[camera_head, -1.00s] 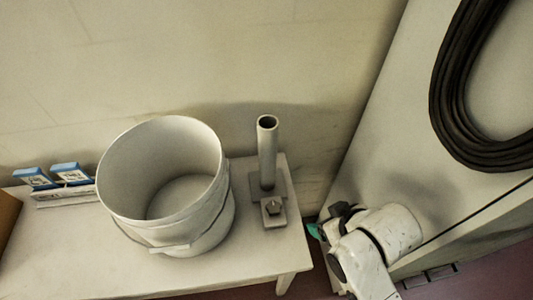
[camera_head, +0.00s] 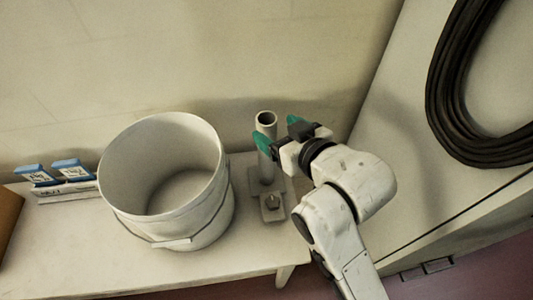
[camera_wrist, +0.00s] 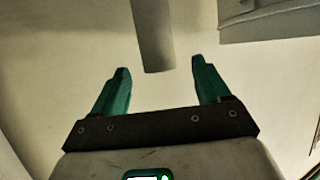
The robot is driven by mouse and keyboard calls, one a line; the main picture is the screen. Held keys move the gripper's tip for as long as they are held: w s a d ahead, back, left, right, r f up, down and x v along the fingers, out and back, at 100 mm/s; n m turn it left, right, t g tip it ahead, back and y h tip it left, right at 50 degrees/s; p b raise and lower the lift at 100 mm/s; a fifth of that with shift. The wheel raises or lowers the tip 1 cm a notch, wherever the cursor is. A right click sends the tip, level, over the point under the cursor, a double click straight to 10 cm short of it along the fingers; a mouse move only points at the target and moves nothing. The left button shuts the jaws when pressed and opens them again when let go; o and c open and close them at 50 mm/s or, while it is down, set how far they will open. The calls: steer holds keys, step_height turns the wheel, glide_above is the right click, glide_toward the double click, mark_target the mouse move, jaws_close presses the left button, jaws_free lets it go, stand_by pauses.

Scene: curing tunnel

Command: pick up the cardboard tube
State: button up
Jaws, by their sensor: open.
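The cardboard tube (camera_head: 266,172) is a grey-beige hollow cylinder. It stands upright on a small stand (camera_head: 256,208) on the table, with its open top showing. My gripper (camera_head: 278,131), with green fingers, is open near the tube's upper part, and its left finger covers part of the tube in the head view. In the wrist view the tube (camera_wrist: 154,35) comes down from the top edge, and its end lies just ahead of the space between the open fingertips (camera_wrist: 159,64). No contact is visible there. I cannot tell the exact gap.
A large white bucket (camera_head: 222,205) stands on the table (camera_head: 95,265) left of the tube. Blue-and-white packs (camera_head: 72,170) lie further left by the wall. A pale cabinet with a black hose coil (camera_head: 447,100) is at the right.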

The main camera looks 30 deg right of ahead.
mark_target(272, 127)
steer(key=shift+p+x, duration=0.5)
steer(key=shift+x, duration=2.3)
steer(key=shift+c, duration=0.4)
steer(key=c, duration=1.2)
